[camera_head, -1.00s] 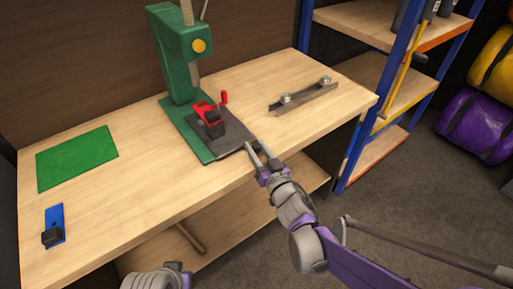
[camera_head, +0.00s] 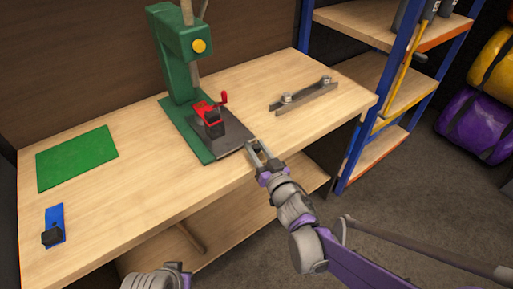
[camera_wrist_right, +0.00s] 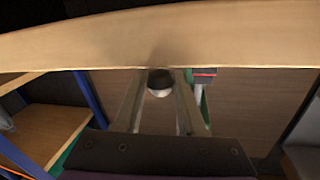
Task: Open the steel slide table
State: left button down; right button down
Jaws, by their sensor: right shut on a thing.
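The steel slide table (camera_head: 236,146) is a dark flat plate on the green base of a press (camera_head: 186,125) on the wooden bench. A red clamp (camera_head: 207,114) with a dark block sits on the plate. My right gripper (camera_head: 258,147) is at the plate's front corner, by the bench's front edge. In the right wrist view its fingers are shut on a round grey knob (camera_wrist_right: 160,83). How the knob joins the plate is hidden. My left gripper is not in view.
A steel bar with bolts (camera_head: 304,97) lies to the right on the bench. A green mat (camera_head: 77,158) and a blue tool (camera_head: 54,225) lie to the left. A blue-framed shelf (camera_head: 368,120) stands close to the right. The bench's front middle is clear.

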jog(key=shift+s, duration=0.1)
dwell(0.3)
jog(key=shift+s+d, duration=0.2)
jog(key=shift+d, duration=0.05)
jog(key=w+d+v, duration=0.1)
jog(key=d+v, duration=0.1)
jog(key=v, duration=1.3)
jog(key=shift+d+b, duration=0.3)
jog(key=shift+d, duration=0.15)
jog(key=shift+s, duration=0.1)
jog(key=c, duration=0.5)
grip_release()
